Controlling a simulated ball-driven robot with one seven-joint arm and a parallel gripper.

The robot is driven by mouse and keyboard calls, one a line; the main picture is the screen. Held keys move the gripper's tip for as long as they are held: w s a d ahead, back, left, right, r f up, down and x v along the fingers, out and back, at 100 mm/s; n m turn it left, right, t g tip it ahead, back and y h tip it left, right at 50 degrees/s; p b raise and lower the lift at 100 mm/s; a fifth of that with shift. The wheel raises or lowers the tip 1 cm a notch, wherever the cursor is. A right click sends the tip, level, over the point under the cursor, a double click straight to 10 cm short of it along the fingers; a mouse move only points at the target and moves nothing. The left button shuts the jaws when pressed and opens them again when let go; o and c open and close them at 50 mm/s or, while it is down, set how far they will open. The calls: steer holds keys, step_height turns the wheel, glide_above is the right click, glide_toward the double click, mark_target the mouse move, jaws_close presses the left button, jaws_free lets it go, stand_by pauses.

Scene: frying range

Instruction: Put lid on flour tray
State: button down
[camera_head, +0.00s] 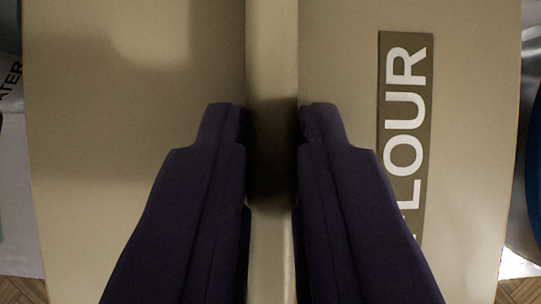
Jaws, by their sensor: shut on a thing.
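The beige lid (320,70) fills most of the view, seen from close up. A label reading "FLOUR" (404,130) runs up its right half, partly hidden at the bottom by my finger. A raised ridge handle (272,60) runs along the lid's middle from top to bottom. My gripper (272,135) has its two dark fingers on either side of this handle and is shut on it. The flour tray cannot be made out; the lid hides whatever lies beneath it.
At the left edge, a partly cut-off label ending in "ATER" (11,84) shows on a neighbouring thing. At the right edge there is a shiny grey surface and a dark blue curved thing (534,165). Wooden flooring (22,290) shows at both bottom corners.

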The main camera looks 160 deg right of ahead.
steer(key=shift+f+b, duration=0.9)
steer(key=shift+f, duration=0.25)
steer(key=shift+s+f+b, duration=0.1)
steer(key=shift+f+b, duration=0.1)
steer(key=shift+b, duration=0.45)
steer(key=c, duration=1)
jaws_free()
